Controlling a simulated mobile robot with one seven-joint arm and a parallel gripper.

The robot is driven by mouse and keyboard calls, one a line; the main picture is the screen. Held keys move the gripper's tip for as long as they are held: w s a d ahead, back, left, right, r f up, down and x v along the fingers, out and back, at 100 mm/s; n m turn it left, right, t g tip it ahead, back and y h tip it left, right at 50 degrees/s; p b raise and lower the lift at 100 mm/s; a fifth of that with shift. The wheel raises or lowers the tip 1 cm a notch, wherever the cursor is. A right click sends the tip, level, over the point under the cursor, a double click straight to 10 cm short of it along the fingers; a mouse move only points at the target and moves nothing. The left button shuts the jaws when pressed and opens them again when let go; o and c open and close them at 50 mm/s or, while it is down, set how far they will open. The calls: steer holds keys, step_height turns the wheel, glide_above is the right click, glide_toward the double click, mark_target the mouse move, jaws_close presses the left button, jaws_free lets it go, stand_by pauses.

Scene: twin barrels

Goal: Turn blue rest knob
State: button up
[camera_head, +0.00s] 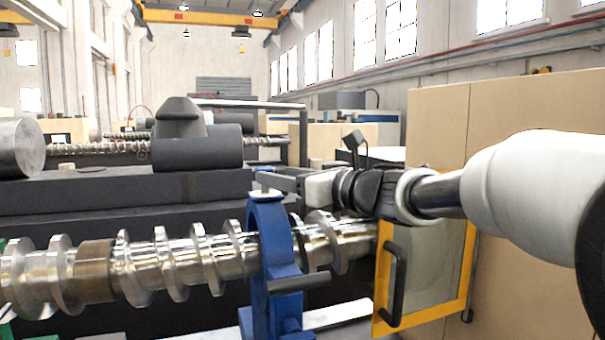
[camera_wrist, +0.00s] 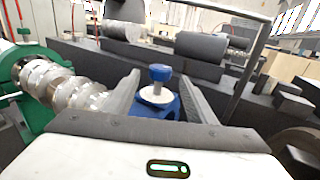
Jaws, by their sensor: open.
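The blue rest (camera_head: 262,250) is a blue ring-shaped stand around the shiny screw shaft (camera_head: 200,255). Its blue knob (camera_wrist: 160,73) sits on top, upright, above a pale round collar. In the wrist view, the knob stands between the two grey fingers of my gripper (camera_wrist: 160,79), with visible gaps on both sides. In the head view, my gripper (camera_head: 266,178) reaches in from the right at the top of the rest, and its fingers partly hide the knob. My gripper is open and holds nothing.
A yellow-framed door with a black handle (camera_head: 394,283) stands right of the rest, below my arm. A dark machine bed (camera_head: 120,195) lies behind the shaft. A green rest (camera_wrist: 25,60) holds the shaft at the left. A dark handle (camera_head: 300,284) sticks out from the blue rest.

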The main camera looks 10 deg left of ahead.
mark_target(265, 190)
steer(key=x, duration=0.6)
steer(key=shift+d+p, duration=0.1)
steer(key=shift+p, duration=0.25)
steer(key=c, duration=1)
steer(key=shift+f+b, duration=0.1)
steer(key=shift+b, duration=0.2)
steer(key=shift+c, duration=0.2)
steer(key=shift+t+b, duration=0.3)
steer(key=shift+b, duration=0.1)
steer(key=m+t+h+b, duration=0.1)
steer(key=b, duration=0.1)
steer(key=m+t+b, duration=0.1)
steer(key=b, duration=0.1)
steer(key=shift+s+f+h, duration=0.15)
steer(key=shift+f+h, duration=0.15)
steer(key=shift+h, duration=0.1)
steer(key=m+t+h+b, duration=0.1)
steer(key=b, duration=0.1)
steer(key=m+t+h+b, duration=0.1)
steer(key=b, duration=0.1)
steer(key=shift+r+h, duration=0.3)
steer(key=shift+m+t+h+b, duration=0.3)
steer(key=shift+m+t+b, duration=0.15)
steer(key=shift+b, duration=0.2)
steer(key=shift+m+t+h+b, duration=0.25)
steer(key=shift+h+b, duration=0.1)
steer(key=shift+h, duration=0.05)
